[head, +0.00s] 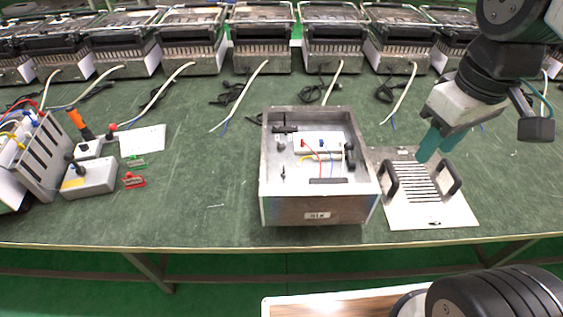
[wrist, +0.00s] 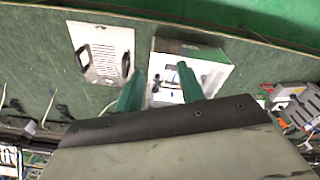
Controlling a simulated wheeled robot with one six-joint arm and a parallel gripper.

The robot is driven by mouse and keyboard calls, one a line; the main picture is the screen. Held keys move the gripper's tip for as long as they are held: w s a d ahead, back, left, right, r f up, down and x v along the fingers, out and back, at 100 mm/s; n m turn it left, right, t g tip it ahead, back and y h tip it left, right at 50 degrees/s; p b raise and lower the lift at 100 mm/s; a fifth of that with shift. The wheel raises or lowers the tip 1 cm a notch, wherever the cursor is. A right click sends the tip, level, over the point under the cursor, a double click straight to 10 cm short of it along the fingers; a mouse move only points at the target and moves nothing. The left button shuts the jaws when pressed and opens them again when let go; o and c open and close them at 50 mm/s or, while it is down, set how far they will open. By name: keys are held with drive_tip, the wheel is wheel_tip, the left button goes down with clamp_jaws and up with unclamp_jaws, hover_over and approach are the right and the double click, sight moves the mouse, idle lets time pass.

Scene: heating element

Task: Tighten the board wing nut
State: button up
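An open metal box (head: 318,210) stands at the middle of the green table. Inside it lies a white board (head: 318,142) with red and blue wires. Small dark fittings (head: 285,129) sit around the board; I cannot tell which one is the wing nut. In the wrist view the box (wrist: 215,50) is beyond my fingers, and its inside is partly hidden by them. My gripper (head: 435,154) has two green fingers and is above the slotted plate, right of the box. In the wrist view my gripper (wrist: 160,70) has its fingers apart with nothing between them.
The slotted plate (head: 445,213) with two black handles lies right of the box. On the left are a grey case (head: 45,150), a grey block (head: 88,178) and a white sheet (head: 142,140). Several metal units (head: 262,58) line the back. The table left of the box is mostly clear.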

drive_tip(key=w+a+f+n, duration=0.4)
drive_tip(key=w+a+n, duration=0.2)
drive_tip(key=w+n, duration=0.4)
drive_tip(key=n+g, duration=0.1)
drive_tip(key=n, duration=1.5)
hover_over(283, 173)
wheel_tip(283, 173, down, 17)
drive_tip(key=shift+n, duration=0.5)
wheel_tip(283, 173, down, 8)
drive_tip(key=shift+s+r, duration=0.1)
drive_tip(key=shift+f, duration=0.6)
clamp_jaws()
